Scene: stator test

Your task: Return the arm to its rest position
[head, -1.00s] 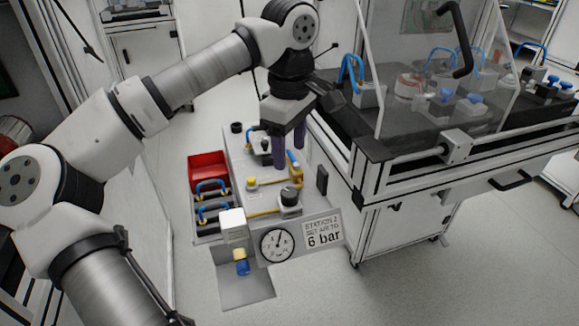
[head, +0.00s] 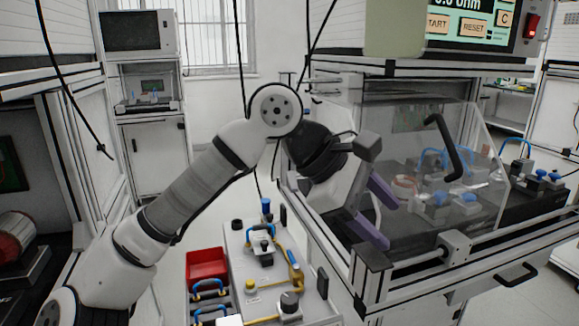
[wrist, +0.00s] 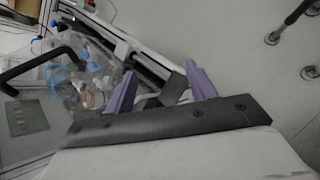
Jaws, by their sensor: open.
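My arm (head: 185,195) reaches up from the lower left of the head view, bends at its top joint and slopes down to the right. My gripper (head: 391,224) is at its end, with two purple fingers spread apart. The fingers point down and right, in front of the clear-guarded bench at the right. In the wrist view my gripper (wrist: 160,70) also shows its two fingers apart with nothing held between them. From the head view I cannot tell whether the fingers touch the guard.
The clear guard (head: 480,140) with a black handle (head: 447,145) encloses blue-handled parts at the right. A low cart with a red bin (head: 207,264) and a yellow valve lever (head: 296,278) stands below my arm. A screen panel (head: 470,25) hangs above right.

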